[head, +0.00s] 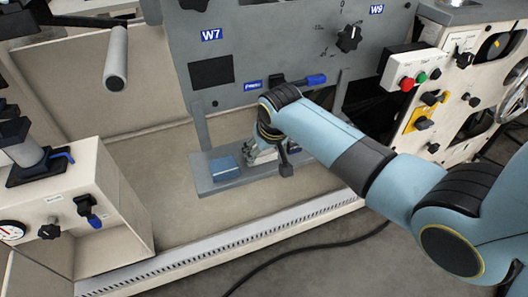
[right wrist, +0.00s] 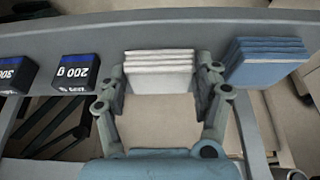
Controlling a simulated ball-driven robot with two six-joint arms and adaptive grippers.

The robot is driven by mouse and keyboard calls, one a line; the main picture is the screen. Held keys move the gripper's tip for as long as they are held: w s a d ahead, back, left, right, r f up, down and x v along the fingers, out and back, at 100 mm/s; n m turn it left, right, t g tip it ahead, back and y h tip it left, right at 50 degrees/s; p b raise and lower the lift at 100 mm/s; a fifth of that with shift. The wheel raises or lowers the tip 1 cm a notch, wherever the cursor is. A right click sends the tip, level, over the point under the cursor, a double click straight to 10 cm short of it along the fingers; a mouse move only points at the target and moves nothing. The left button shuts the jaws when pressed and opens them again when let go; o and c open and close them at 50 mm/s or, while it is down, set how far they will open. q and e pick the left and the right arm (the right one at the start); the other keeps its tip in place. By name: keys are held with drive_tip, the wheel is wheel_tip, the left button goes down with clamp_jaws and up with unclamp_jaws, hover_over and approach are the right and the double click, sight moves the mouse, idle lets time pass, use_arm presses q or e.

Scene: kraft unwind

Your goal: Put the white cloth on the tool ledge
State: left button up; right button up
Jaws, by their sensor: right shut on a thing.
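The white cloth (right wrist: 160,68) is a folded stack between the two fingers of my right gripper (right wrist: 161,82) in the right wrist view. The fingers are shut on its left and right sides. In the head view my right gripper (head: 264,153) points down over the grey tool ledge (head: 208,187), whose top also shows behind the cloth in the right wrist view (right wrist: 200,32). The cloth is mostly hidden by the gripper in the head view. I cannot tell whether it rests on the ledge or hangs just above it. My left gripper is not in view.
A folded blue cloth (right wrist: 265,62) lies close right of the white one, and shows on the ledge in the head view (head: 225,168). Dark boxes, one marked 200 g (right wrist: 82,73), stand to the left in the right wrist view. A grey panel (head: 225,45) rises behind the ledge.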

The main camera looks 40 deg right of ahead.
drive_tip(key=o, duration=1)
drive_tip(key=shift+o, duration=0.2)
drive_tip(key=p+v, duration=0.4)
drive_tip(key=v, duration=0.8)
drive_tip(key=s+f+n+g, duration=0.1)
drive_tip(key=s+f, duration=0.6)
drive_tip(key=f, duration=0.3)
drive_tip(key=s+f+g, duration=0.1)
drive_tip(key=s+f, duration=0.5)
drive_tip(key=f, duration=0.4)
drive_tip(key=s+f, duration=0.4)
drive_tip(key=s, duration=0.6)
drive_tip(key=s+d+f+n+g, duration=0.1)
drive_tip(key=s+f, duration=0.4)
drive_tip(key=s, duration=0.5)
drive_tip(key=s+f+n, duration=0.1)
drive_tip(key=s+f, duration=0.4)
drive_tip(key=s, duration=0.5)
drive_tip(key=shift+d, duration=0.15)
